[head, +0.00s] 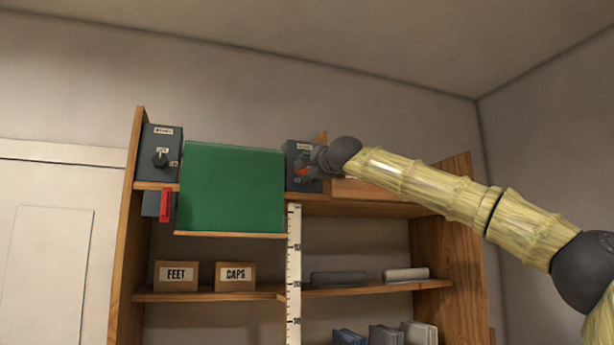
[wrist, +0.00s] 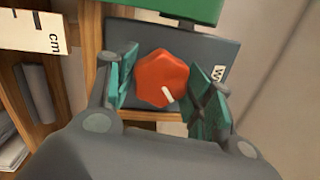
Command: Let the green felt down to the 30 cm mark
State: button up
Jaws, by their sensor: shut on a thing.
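The green felt (head: 232,188) hangs as a flat sheet from the top of the shelf unit, with a wooden bar along its lower edge. That edge lies near the upper part of the white ruler (head: 294,270), whose numbers are too small to read surely. My gripper (head: 305,165) is at the dark box right of the felt. In the wrist view my gripper (wrist: 163,90) is shut on a red knob (wrist: 160,76) with a white pointer line. The felt's edge (wrist: 175,8) and the ruler's "cm" end (wrist: 35,32) also show there.
A dark box with a black dial (head: 160,158) is left of the felt, with a red lever (head: 166,205) below it. Boxes marked FEET (head: 176,275) and CAPS (head: 235,276) stand on the shelf below the felt. My arm crosses the right side.

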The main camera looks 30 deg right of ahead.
jog(key=m+b, duration=0.2)
jog(key=m, duration=0.1)
jog(key=m+h+b, duration=0.1)
jog(key=m, duration=0.1)
jog(key=shift+f, duration=0.3)
jog(key=m+b, duration=0.2)
jog(key=m, duration=0.2)
jog(key=shift+h, duration=0.3)
jog(key=m+b, duration=0.2)
jog(key=m, duration=0.3)
jog(key=shift+a+r+h+b, duration=0.1)
jog(key=shift+r+h+b, duration=0.05)
jog(key=shift+h+b, duration=0.2)
jog(key=m+g+h+b, duration=0.1)
jog(key=m+b, duration=0.1)
jog(key=m, duration=0.3)
jog(key=shift+r, duration=0.1)
jog(key=m+b, duration=0.2)
jog(key=m, duration=0.3)
jog(key=shift+r+g, duration=0.1)
jog(key=shift+g, duration=0.2)
jog(key=m+b, duration=0.1)
jog(key=m, duration=0.3)
jog(key=shift+m, duration=0.3)
jog(key=m, duration=0.4)
jog(key=shift+r+g+b, duration=0.1)
jog(key=shift+g+b, duration=0.3)
jog(key=shift+m+y, duration=0.55)
jog(key=shift+m, duration=1.25)
